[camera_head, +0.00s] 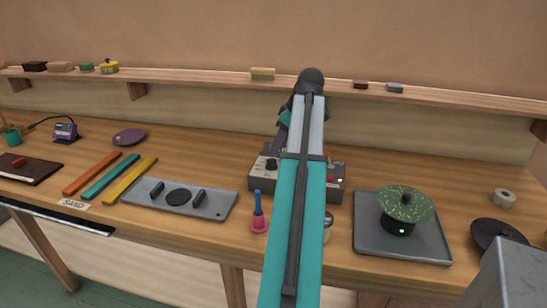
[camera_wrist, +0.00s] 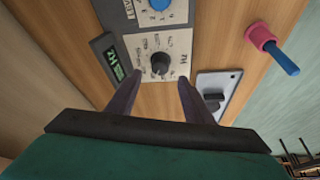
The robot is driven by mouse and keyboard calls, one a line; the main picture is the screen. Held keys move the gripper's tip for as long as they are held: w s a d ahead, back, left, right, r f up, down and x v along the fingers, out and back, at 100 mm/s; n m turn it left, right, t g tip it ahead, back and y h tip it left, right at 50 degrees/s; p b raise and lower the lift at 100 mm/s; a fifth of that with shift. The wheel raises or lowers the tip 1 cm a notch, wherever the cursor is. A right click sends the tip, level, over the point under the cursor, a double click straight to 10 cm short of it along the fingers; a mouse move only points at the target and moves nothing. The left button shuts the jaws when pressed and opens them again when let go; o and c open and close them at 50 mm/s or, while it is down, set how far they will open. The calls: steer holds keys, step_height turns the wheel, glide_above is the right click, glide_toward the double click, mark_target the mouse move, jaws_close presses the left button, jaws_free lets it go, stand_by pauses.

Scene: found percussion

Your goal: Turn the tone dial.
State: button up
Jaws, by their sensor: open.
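The tone dial is a black knob (camera_wrist: 160,62) on a pale panel marked Hz, on the grey box (camera_head: 258,184) on the bench. The same knob shows in the head view (camera_head: 271,164) at the box's left end. My gripper (camera_wrist: 160,78) is open, its two dark fingers apart. In the wrist view the knob appears between and just beyond the fingertips; I cannot tell the remaining gap. A small display with green Hz text (camera_wrist: 112,62) sits beside the dial. My arm hides the middle of the box in the head view.
A blue dial (camera_wrist: 158,4) is on the same box. The pink and blue tool (camera_head: 259,215) stands in front of it. A grey plate with a black disc (camera_head: 215,204) lies left, and a grey tray (camera_head: 372,236) with a green speckled disc (camera_head: 405,203) right. A shelf (camera_head: 200,76) runs behind.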

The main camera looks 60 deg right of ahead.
mark_target(272, 160)
steer(key=shift+p+x, duration=0.4)
steer(key=shift+x, duration=2.95)
steer(key=c, duration=1)
